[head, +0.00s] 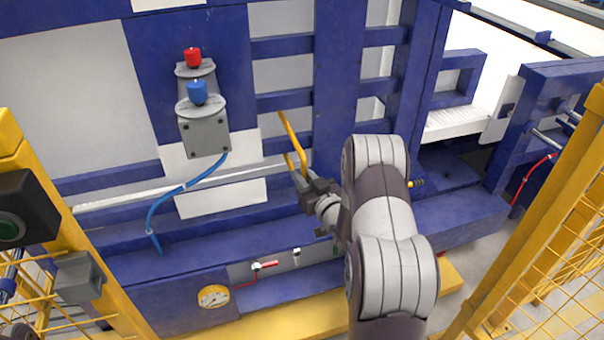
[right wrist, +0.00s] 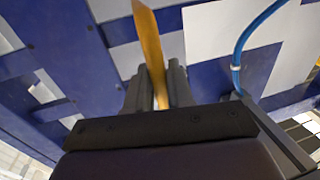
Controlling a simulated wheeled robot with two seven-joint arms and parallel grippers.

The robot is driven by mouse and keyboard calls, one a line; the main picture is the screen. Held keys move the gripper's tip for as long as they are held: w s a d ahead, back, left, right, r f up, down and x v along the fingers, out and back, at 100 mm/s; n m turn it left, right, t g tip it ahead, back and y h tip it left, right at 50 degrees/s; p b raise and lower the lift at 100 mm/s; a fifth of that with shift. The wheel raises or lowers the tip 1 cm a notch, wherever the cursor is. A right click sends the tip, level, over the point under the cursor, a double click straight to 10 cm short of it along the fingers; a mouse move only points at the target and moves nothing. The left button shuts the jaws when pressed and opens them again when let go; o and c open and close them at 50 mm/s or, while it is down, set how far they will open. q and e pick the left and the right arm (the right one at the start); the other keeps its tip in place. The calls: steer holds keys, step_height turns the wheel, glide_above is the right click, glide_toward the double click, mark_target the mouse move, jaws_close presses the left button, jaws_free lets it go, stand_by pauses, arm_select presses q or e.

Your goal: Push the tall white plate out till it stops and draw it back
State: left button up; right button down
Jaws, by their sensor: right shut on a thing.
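A yellow bar handle (head: 292,138) stands out from the tall blue and white panel front. My right gripper (head: 300,180) is shut on the lower end of this handle. In the right wrist view the yellow handle (right wrist: 150,50) runs up from between my two grey fingers (right wrist: 160,88). Tall white plate surface (head: 280,70) shows between the blue crossbars behind the handle; I cannot tell how the handle joins it.
A grey box with a red knob (head: 193,58) and a blue knob (head: 197,92) is left of the handle, with a blue hose (head: 165,200). A gauge (head: 214,296) and red-handled valve (head: 265,265) sit below. Yellow mesh fencing (head: 545,220) stands at right and left.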

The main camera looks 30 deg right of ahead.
steer(key=c, duration=1.3)
jaws_free()
steer(key=shift+s+f, duration=0.1)
steer(key=shift+f, duration=0.15)
steer(key=shift+o, duration=0.7)
steer(key=shift+s+r, duration=0.15)
steer(key=shift+r, duration=0.05)
steer(key=s, duration=1.2)
steer(key=shift+s+a+p, duration=0.3)
steer(key=shift+s+p, duration=0.05)
steer(key=shift+p, duration=0.05)
